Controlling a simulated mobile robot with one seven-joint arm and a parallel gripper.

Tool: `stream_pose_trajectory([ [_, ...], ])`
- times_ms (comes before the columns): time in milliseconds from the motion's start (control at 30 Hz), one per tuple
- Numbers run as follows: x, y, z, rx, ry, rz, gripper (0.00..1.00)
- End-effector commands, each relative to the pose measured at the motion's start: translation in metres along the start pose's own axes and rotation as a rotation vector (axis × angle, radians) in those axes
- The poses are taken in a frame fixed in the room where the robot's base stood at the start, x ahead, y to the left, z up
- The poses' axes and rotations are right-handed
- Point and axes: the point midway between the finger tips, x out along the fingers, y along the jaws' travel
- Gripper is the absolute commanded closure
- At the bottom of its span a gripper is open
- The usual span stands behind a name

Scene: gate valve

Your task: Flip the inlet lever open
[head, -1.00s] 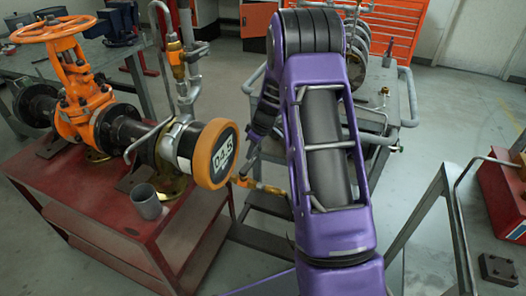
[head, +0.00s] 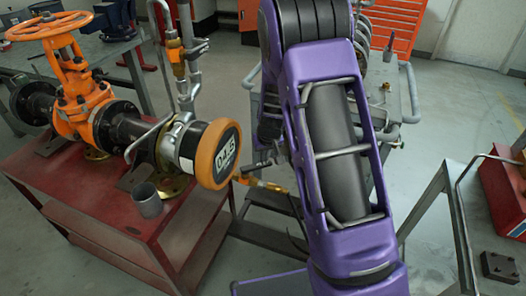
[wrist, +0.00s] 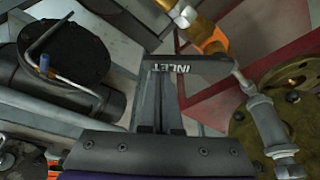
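The inlet lever (wrist: 205,70) is a dark flat bar marked INLET, upside down in the wrist view. It runs across the upper middle, just below a brass fitting (wrist: 203,30). My gripper (wrist: 160,80) reaches up from the bottom of the wrist view, and its grey fingers overlap the lever's left part. The fingers look close together, but whether they touch or grip the lever cannot be told.
A grey rod joint (wrist: 262,115) and a round brass flange (wrist: 275,100) lie at the right in the wrist view. A black cylinder (wrist: 65,60) is at left. A metal rail (head: 450,200) is at right.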

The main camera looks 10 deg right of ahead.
Motion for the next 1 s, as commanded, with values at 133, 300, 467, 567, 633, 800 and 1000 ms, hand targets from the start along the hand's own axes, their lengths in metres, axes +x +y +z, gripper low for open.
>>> stream_pose_trajectory([
  [133, -0.006, 0.0, 0.01, 0.126, -0.005, 0.046, 1.0],
  [300, -0.01, 0.0, 0.02, 0.272, -0.005, 0.099, 1.0],
  [467, -0.009, 0.001, 0.027, 0.382, -0.002, 0.135, 1.0],
  [567, -0.009, 0.001, 0.027, 0.38, -0.002, 0.133, 1.0],
  [633, -0.009, 0.001, 0.027, 0.38, -0.002, 0.133, 1.0],
  [800, -0.009, -0.002, 0.025, 0.377, -0.002, 0.132, 1.0],
  [1000, -0.008, -0.01, 0.022, 0.376, -0.003, 0.132, 1.0],
])
